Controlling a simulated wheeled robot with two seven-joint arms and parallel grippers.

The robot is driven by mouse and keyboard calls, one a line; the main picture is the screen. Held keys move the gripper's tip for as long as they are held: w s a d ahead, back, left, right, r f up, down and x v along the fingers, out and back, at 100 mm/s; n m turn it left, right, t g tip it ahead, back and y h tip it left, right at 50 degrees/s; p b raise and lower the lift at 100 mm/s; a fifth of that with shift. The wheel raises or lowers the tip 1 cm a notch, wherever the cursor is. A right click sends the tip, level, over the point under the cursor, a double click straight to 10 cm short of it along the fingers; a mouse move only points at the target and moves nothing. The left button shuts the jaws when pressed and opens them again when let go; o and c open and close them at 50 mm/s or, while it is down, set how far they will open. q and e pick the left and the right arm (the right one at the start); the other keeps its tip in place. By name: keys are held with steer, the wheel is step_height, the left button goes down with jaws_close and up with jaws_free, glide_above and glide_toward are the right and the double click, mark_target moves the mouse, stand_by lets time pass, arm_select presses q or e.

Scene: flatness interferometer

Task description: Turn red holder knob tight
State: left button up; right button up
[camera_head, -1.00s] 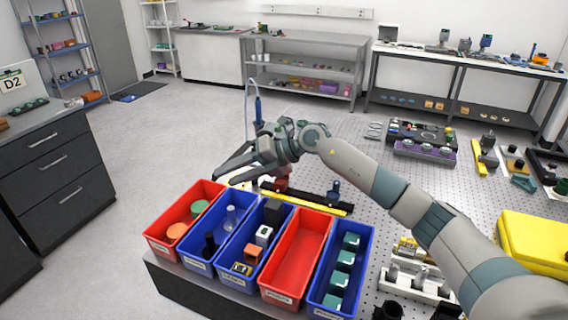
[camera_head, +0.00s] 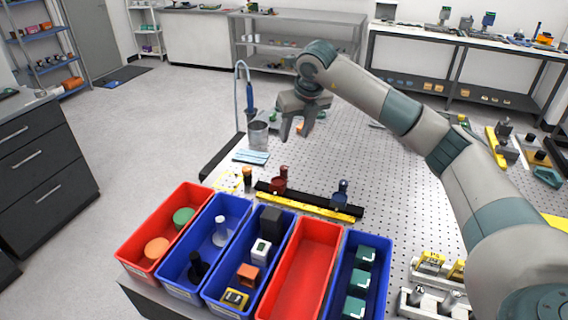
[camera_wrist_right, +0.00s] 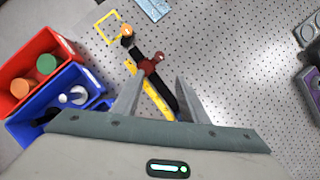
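The red holder (camera_head: 279,185) stands on a black rail (camera_head: 318,204) with a yellow scale (camera_head: 312,209) along its front. Its dark red knob (camera_head: 283,171) sticks up at the back. In the right wrist view the red holder (camera_wrist_right: 148,66) lies beyond and between my fingertips. My right gripper (camera_head: 297,134) is open and empty, raised above and behind the red holder, clear of it; it also shows in the right wrist view (camera_wrist_right: 158,82). A blue holder (camera_head: 341,193) stands farther right on the same rail. My left gripper is out of view.
Red and blue bins (camera_head: 299,272) with parts stand in front of the rail. A metal cup (camera_head: 258,134), a blue cloth (camera_head: 251,157) and an orange-topped post (camera_head: 247,176) are behind and left. The perforated tabletop right of the rail is mostly clear.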

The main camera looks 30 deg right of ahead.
mark_target(284, 168)
steer(key=p+x, duration=0.6)
steer(key=x, duration=1)
steer(key=shift+a, duration=0.1)
arm_select(q)
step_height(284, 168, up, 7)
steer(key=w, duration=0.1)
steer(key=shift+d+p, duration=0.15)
steer(key=shift+p, duration=0.3)
arm_select(e)
steer(key=shift+x, duration=0.75)
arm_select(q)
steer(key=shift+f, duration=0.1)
arm_select(e)
jaws_close()
